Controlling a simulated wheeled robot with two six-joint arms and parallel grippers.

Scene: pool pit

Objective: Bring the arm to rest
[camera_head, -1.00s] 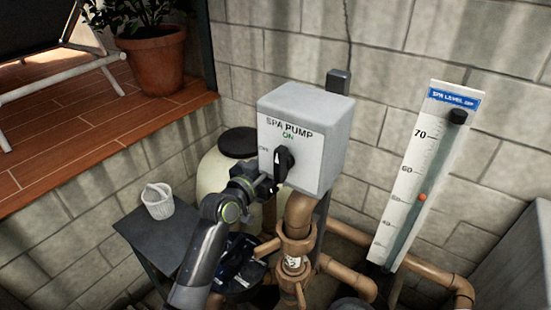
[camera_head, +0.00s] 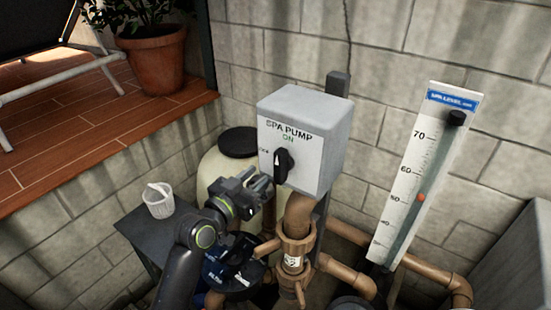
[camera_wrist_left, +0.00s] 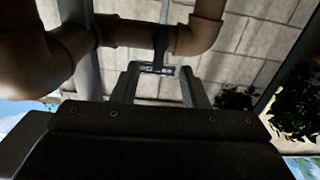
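My left gripper (camera_head: 262,184) is just below and left of the black knob (camera_head: 283,165) on the grey spa pump box (camera_head: 305,140), apart from it. Its two fingers are spread and empty; they also show apart in the left wrist view (camera_wrist_left: 158,82). The knob stands upright, with its pointer toward the green word ON. My left arm (camera_head: 185,255) reaches in from the lower left. My right gripper is out of sight.
Brown pipes (camera_head: 298,215) run below the box. A pale tank (camera_head: 215,170) stands behind my gripper. A dark side table (camera_head: 150,232) holds a white cup (camera_head: 158,201). A level gauge (camera_head: 415,185) stands at the right, before a block wall (camera_head: 385,60).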

